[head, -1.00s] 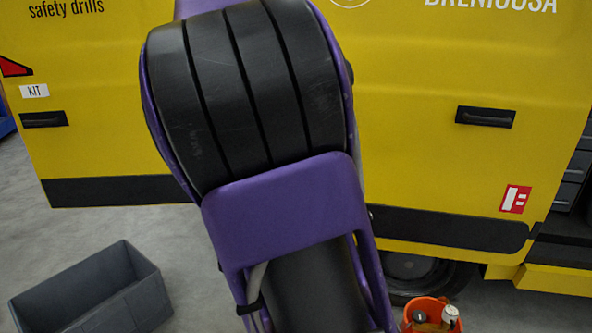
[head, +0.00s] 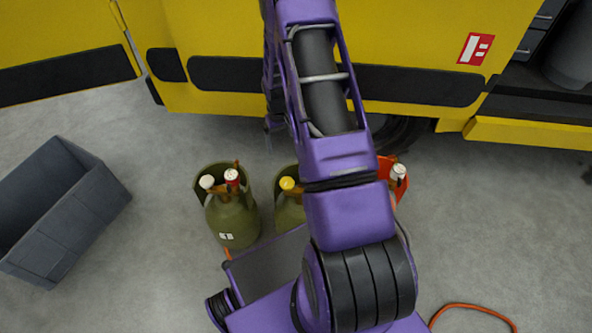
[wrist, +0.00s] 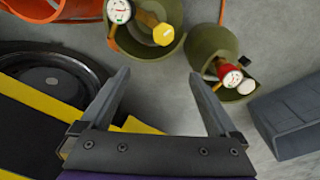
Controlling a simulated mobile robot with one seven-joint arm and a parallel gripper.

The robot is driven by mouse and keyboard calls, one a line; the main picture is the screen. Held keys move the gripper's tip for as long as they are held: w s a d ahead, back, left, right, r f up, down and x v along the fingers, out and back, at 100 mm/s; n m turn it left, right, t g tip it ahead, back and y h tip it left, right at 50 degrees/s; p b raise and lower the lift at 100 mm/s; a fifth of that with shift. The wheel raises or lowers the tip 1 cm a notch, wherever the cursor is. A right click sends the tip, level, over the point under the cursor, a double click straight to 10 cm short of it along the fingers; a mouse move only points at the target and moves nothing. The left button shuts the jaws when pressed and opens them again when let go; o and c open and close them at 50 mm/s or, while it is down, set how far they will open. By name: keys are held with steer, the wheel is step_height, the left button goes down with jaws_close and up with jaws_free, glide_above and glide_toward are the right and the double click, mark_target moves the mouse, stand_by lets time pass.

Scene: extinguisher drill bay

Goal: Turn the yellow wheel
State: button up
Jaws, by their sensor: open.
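The yellow wheel (head: 288,183) sits on top of an olive green cylinder (head: 288,213), partly hidden by my arm. In the wrist view the yellow wheel (wrist: 163,35) is at upper middle, beside a round dial (wrist: 119,10). My gripper (wrist: 159,74) is open and empty. Its fingers are apart, and the yellow wheel appears beyond the fingertips, not between them. In the head view my gripper is mostly hidden and hangs near the van side.
A second olive cylinder (head: 232,222) with a red-topped fitting (head: 231,175) stands to the left. An orange container (head: 385,167) is at right, partly behind my arm. A grey crate (head: 60,215) lies at far left. A yellow van (head: 215,45) stands behind; a wheel shows in the wrist view (wrist: 50,75).

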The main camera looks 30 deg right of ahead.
mark_target(287, 182)
steer(key=shift+m+y, duration=0.3)
steer(key=f, duration=0.6)
steer(key=s+f+b, duration=0.1)
steer(key=f, duration=0.6)
steer(key=f+b, duration=0.1)
steer(key=f, duration=0.5)
steer(key=shift+s+f, duration=0.2)
steer(key=shift+f, duration=0.1)
steer(key=c, duration=1.4)
